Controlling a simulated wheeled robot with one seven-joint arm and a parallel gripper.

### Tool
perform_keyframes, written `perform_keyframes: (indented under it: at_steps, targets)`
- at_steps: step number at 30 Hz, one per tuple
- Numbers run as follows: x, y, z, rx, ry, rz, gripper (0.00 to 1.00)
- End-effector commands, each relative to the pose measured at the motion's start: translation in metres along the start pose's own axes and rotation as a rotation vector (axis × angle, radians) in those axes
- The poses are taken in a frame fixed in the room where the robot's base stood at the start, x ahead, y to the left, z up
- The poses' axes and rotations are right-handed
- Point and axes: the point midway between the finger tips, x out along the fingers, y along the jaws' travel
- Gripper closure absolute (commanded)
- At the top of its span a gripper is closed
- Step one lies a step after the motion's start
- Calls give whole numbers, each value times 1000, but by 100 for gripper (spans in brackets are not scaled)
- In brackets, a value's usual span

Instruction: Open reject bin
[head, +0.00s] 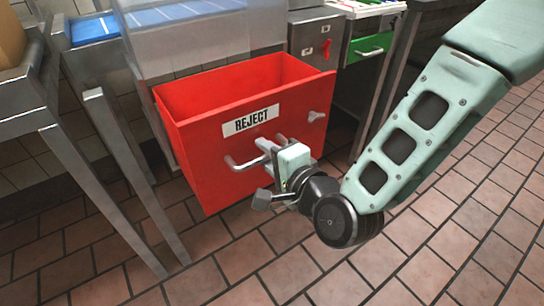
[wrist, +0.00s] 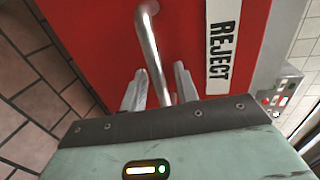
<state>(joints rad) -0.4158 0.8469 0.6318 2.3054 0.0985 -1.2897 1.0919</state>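The red reject bin (head: 212,168) has a white REJECT label and its top is open to view. Its grey bar handle (head: 243,163) stands out from the front face below the label. My gripper (head: 273,152) is at the bin front, by the handle's right part. In the wrist view, the handle (wrist: 152,48) runs between the two fingers of my gripper (wrist: 159,88), with a small gap visible on each side. The fingers are apart, and whether either touches the bar is hard to tell. The gripper partly hides the handle in the head view.
A small knob or latch (head: 316,116) sits on the bin's upper right front. A metal table (head: 55,125) stands at left, its legs near the bin. A green drawer (head: 369,47) and a control box with a red switch (head: 326,48) are behind. Tiled floor (head: 450,235) is free in front.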

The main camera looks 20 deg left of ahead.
Motion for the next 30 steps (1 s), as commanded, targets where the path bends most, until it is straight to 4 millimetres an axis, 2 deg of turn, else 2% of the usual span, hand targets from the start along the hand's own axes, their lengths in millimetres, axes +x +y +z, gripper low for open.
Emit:
perform_keyframes:
  at_steps: [5,8,11,19,30]
  targets:
    - [-2,0,0,0,0,0,70]
    - [-10,-1,0,0,0,1,70]
    - [-26,-1,0,0,-1,2,70]
    - [-91,-6,1,2,-3,8,70]
    - [-100,-8,-1,4,1,3,70]
